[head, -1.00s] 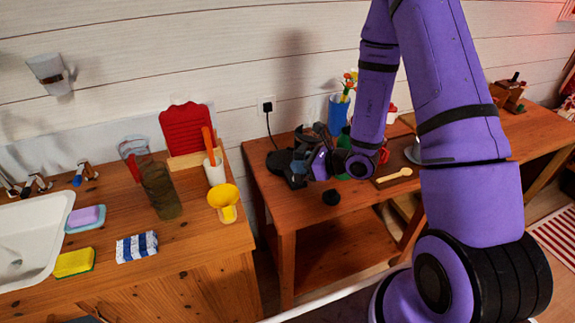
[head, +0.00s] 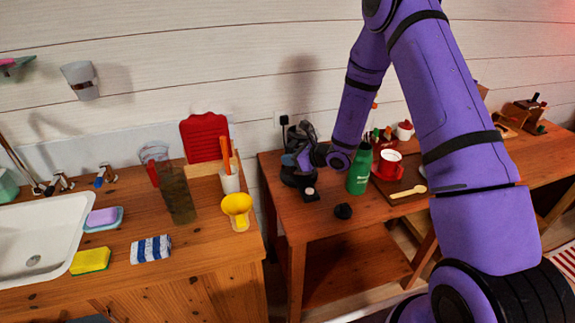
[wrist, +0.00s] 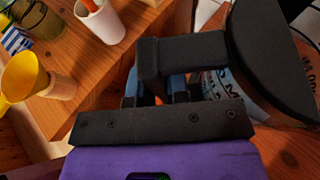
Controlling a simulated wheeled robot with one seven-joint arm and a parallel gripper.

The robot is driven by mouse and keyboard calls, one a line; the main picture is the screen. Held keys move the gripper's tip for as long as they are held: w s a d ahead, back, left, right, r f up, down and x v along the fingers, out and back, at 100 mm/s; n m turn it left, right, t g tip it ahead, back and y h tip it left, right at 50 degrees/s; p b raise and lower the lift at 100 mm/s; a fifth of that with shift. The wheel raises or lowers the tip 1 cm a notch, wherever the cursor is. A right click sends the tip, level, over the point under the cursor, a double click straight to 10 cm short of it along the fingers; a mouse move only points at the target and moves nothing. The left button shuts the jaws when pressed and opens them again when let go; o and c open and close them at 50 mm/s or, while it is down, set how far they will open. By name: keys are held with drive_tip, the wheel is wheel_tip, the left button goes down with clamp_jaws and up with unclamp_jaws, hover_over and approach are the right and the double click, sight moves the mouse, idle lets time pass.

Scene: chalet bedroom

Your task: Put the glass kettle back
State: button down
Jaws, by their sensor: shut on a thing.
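The glass kettle (wrist: 222,84) shows in the wrist view at the right, with a black lid, a black handle and lettering on the glass. My gripper (wrist: 155,90) is shut on the handle, its fingers partly hidden behind it. In the head view the kettle (head: 299,134) is at the back left of the right-hand table (head: 325,222), mostly dark and partly covered by my gripper (head: 308,160). A black round base (head: 291,178) shows just under it. I cannot tell whether the kettle touches the base.
A green bottle (head: 359,170) stands just right of my gripper, near a red mug (head: 389,164) on a dark board. A small black object (head: 343,211) lies in front. On the left counter are a yellow funnel (head: 237,207) and a white utensil cup (head: 230,181). A gap separates counter and table.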

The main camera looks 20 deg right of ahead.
drive_tip(key=shift+w+a+f, duration=0.1)
drive_tip(key=shift+w+f, duration=0.15)
drive_tip(key=shift+f, duration=0.35)
drive_tip(key=shift+w+f, duration=0.3)
drive_tip(key=shift+f, duration=0.3)
drive_tip(key=shift+w+a+f, duration=0.1)
drive_tip(key=shift+w+f, duration=0.15)
drive_tip(key=shift+f, duration=0.45)
drive_tip(key=c, duration=1.1)
unclamp_jaws()
